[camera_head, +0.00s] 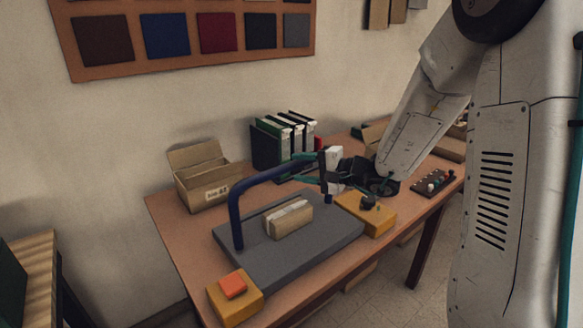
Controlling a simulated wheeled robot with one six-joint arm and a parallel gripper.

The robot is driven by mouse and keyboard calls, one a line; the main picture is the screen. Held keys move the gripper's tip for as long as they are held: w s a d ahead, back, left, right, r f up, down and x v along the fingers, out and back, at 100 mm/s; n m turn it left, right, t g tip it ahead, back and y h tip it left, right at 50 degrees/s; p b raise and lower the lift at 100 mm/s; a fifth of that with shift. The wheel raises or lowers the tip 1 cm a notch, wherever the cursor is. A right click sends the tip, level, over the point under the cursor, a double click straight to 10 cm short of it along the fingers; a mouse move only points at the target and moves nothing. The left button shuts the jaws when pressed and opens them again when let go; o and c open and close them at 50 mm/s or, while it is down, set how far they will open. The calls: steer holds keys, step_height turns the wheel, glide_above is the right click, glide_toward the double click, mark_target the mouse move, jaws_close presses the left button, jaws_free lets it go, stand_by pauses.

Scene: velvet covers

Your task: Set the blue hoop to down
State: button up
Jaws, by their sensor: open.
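The blue hoop (270,179) stands raised over a grey base plate (240,255), its crossbar above the plate and its left leg reaching down to the plate's left side. A beige block (289,220) sits on the plate beneath the hoop. My gripper (308,169) comes in from the right at the hoop's right upper end. Its teal-tipped fingers are open, one appearing above the crossbar and one below it. I cannot tell whether they touch it. The hoop's right leg is partly hidden by my gripper.
A yellow box with an orange button (233,287) stands at the front left. Another yellow box with a dark knob (367,213) is right of the plate. An open carton (203,182) and binders (283,143) stand behind. A dark control panel (434,183) lies at right.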

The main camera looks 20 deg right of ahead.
mark_target(297, 166)
steer(key=shift+x, duration=1.8)
steer(key=shift+s, duration=0.1)
steer(key=shift+c, duration=0.4)
jaws_close()
